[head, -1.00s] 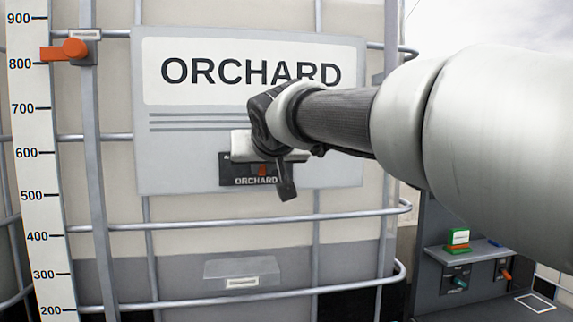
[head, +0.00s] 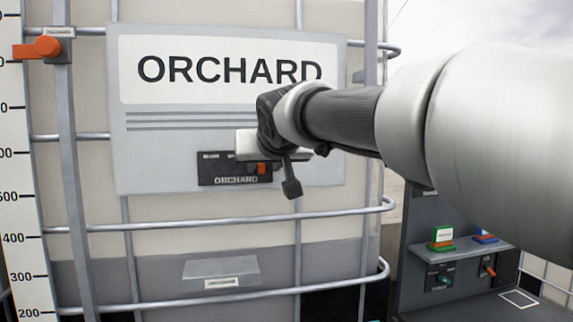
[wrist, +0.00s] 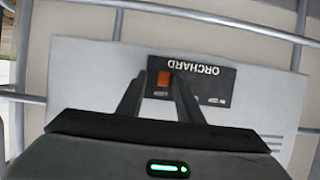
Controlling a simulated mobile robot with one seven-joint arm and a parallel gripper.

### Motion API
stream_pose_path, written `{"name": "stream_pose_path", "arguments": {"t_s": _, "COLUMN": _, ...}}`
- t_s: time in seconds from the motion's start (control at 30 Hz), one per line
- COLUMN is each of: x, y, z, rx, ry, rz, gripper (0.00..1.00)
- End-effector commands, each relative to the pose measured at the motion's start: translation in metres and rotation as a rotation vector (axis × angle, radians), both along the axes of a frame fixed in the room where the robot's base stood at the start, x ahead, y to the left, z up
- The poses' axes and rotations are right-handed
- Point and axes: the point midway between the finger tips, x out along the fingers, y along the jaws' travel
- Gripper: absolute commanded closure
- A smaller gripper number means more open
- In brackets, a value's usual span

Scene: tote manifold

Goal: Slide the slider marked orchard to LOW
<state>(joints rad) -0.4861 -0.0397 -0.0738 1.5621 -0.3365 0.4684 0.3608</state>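The slider panel marked ORCHARD (head: 212,172) is a dark plate on a grey board on the tank; it shows upside down in the wrist view (wrist: 213,84). Its orange knob (head: 261,168) sits near the panel's right end in the head view. In the wrist view the knob (wrist: 163,83) shows between the tips of my gripper (wrist: 158,80), closer to the right finger. The fingers stand apart, with a gap at the left of the knob. I cannot tell whether a finger touches it. The small position labels are partly hidden and too blurred to read.
Metal cage bars (head: 220,223) cross the tank around the board. An orange valve handle (head: 45,47) is at upper left, beside a numbered scale (head: 25,240). A grey stand (head: 425,215) with green and blue items is at lower right.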

Motion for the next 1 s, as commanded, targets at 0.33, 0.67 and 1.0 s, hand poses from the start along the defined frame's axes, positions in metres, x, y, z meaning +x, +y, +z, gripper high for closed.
{"name": "stream_pose_path", "arguments": {"t_s": 0.33, "x": -0.033, "y": -0.008, "z": 0.015, "rx": 0.002, "ry": -0.004, "rz": 0.001, "gripper": 0.67}}
{"name": "stream_pose_path", "arguments": {"t_s": 0.67, "x": -0.106, "y": -0.027, "z": 0.046, "rx": 0.003, "ry": -0.003, "rz": -0.001, "gripper": 0.67}}
{"name": "stream_pose_path", "arguments": {"t_s": 1.0, "x": -0.152, "y": -0.039, "z": 0.065, "rx": 0.0, "ry": -0.001, "rz": -0.001, "gripper": 0.67}}
